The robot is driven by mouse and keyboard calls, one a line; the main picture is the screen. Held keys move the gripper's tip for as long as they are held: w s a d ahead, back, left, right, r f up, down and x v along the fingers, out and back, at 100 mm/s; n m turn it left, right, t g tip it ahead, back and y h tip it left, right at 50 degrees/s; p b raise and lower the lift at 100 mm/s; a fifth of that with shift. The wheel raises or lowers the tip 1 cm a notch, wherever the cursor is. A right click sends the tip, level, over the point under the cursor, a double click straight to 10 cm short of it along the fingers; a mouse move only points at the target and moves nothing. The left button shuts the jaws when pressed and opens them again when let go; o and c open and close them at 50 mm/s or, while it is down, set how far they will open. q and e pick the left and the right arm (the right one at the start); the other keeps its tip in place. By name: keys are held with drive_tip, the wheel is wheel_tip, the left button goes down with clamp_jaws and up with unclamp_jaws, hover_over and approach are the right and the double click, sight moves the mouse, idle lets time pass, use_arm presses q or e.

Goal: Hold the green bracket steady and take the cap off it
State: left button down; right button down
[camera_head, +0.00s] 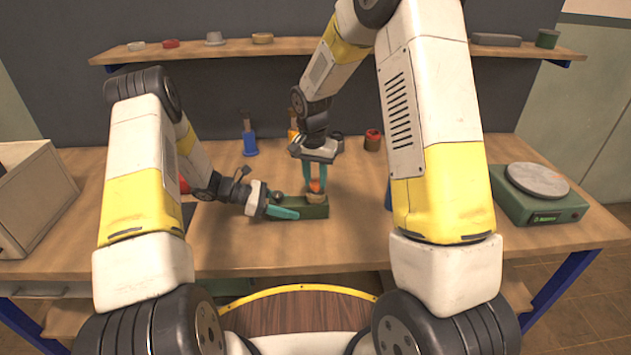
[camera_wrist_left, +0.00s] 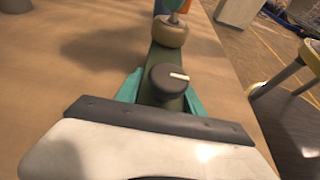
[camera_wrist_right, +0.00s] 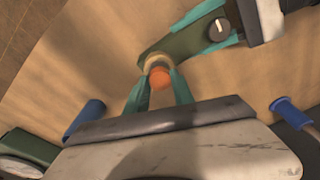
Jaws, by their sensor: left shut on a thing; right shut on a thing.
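The green bracket (camera_head: 315,211) is a long narrow block lying on the wooden table, near the front edge. It also shows in the left wrist view (camera_wrist_left: 172,62) and the right wrist view (camera_wrist_right: 185,42). My left gripper (camera_head: 283,212) is shut on its left end, fingers on either side, beside a dark round knob with a white mark (camera_wrist_left: 168,82). The cap, a tan round piece (camera_wrist_left: 170,32) with an orange top (camera_wrist_right: 160,78), is at the bracket's other end. My right gripper (camera_head: 315,178) points down from above, shut on the cap. Fingers partly hide it.
Behind stand a blue-based tool (camera_head: 250,143) and a red-topped container (camera_head: 372,139). A green scale (camera_head: 540,208) is at the right and an open box (camera_head: 28,195) at the left. A wall shelf (camera_head: 290,46) carries small parts. The table's front middle is clear.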

sight(315, 183)
drive_tip(key=shift+r, duration=0.45)
drive_tip(key=shift+r, duration=2.05)
use_arm(q)
drive_tip(key=c, duration=0.6)
unclamp_jaws()
drive_tip(key=shift+c, duration=0.2)
